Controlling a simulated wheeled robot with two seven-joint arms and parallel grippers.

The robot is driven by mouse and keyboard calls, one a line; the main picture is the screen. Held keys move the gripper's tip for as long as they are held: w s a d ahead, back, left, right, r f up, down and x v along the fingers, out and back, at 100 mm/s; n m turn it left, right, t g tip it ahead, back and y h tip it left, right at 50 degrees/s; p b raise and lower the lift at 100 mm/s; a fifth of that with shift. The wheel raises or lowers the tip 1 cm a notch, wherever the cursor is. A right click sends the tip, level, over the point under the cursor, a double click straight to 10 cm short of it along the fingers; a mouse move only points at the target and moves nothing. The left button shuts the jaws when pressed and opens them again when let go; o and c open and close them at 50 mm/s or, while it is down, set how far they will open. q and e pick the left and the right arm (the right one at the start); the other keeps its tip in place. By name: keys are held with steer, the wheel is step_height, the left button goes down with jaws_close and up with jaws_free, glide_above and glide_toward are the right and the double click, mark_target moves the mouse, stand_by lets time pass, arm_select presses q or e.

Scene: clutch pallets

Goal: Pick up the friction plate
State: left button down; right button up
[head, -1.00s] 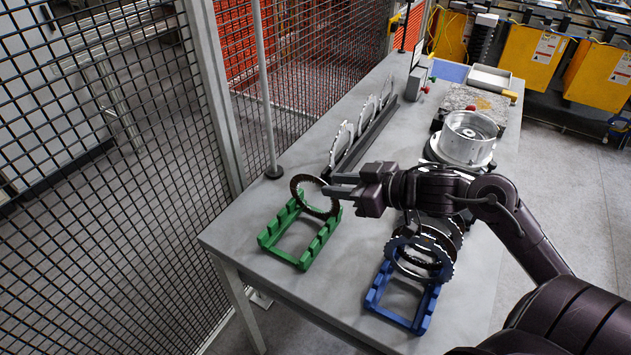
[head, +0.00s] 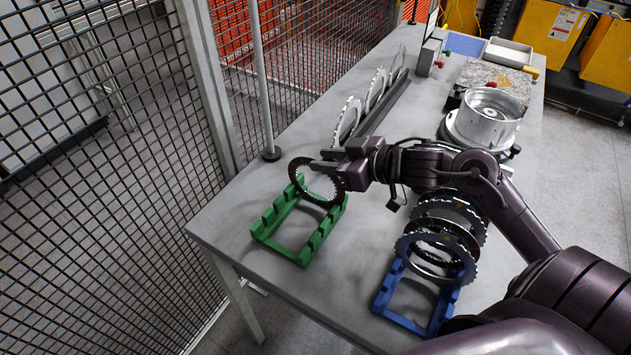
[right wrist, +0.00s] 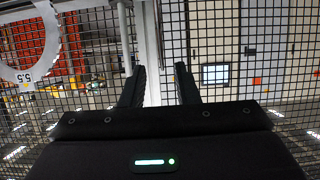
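A dark toothed friction plate (head: 301,187) stands tilted in the far end of the green pallet (head: 318,240). My right gripper (head: 322,160) is at the upper edge of this plate, its fingers pointing left. In the right wrist view its two fingers (right wrist: 160,82) are apart with nothing seen between them. Whether a finger touches the plate I cannot tell. Several toothed rings, dark and steel, stand in a row at the blue pallet (head: 400,318); the nearest one is a steel ring (head: 404,243). My left gripper is not in view.
A dark rack (head: 385,115) with upright steel plates (head: 347,120) stands behind the gripper. A round metal housing (head: 490,115) stands at the right rear. A post and wire fence (head: 262,80) run along the left table edge. The table between the pallets is clear.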

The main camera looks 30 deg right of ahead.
mark_target(309, 160)
steer(key=p+x, duration=0.1)
steer(key=x, duration=0.3)
steer(key=shift+w+a+f, duration=0.2)
steer(key=shift+a, duration=0.2)
steer(key=shift+c, duration=0.2)
jaws_close()
